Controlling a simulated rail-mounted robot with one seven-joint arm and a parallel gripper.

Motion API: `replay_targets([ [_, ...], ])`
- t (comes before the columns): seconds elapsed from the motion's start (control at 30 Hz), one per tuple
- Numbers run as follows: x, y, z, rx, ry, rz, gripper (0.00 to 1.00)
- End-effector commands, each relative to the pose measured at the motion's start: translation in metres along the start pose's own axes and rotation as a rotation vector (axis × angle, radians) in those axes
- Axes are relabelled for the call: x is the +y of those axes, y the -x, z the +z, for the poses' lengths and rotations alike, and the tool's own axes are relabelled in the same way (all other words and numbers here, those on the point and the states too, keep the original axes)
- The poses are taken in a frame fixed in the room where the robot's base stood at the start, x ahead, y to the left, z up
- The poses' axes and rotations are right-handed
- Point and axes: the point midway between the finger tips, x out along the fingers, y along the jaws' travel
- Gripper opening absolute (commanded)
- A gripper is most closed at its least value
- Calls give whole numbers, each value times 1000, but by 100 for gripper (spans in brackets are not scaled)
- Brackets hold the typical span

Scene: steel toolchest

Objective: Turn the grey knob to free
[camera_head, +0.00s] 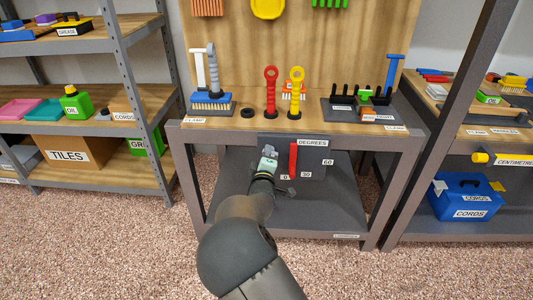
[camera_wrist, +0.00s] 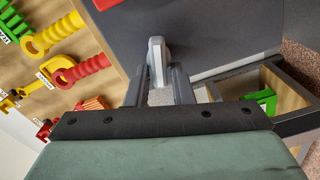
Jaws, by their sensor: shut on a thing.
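The grey knob (camera_wrist: 157,58) shows in the wrist view as a light grey bar standing out from the dark panel (camera_wrist: 220,35). My gripper (camera_wrist: 160,85) is shut on it, with one finger on each side. In the head view my gripper (camera_head: 270,152) is at the left part of the dark panel (camera_head: 315,170) under the workbench top, and it largely hides the knob. No mark reading free can be made out.
A red lever (camera_head: 293,160) stands just right of my gripper on the same panel, among labels DEGREES, 0, 30 and 60. The bench top (camera_head: 225,125) above holds a brush, red and yellow tools and a black rack. Shelves stand on both sides.

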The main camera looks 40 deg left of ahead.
Motion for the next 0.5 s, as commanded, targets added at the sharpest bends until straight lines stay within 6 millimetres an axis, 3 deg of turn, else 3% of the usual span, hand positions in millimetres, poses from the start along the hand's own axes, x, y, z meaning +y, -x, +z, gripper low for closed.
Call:
replay_targets([
  [0.5, -4, 0, 1, -1, 291, 0, 0],
])
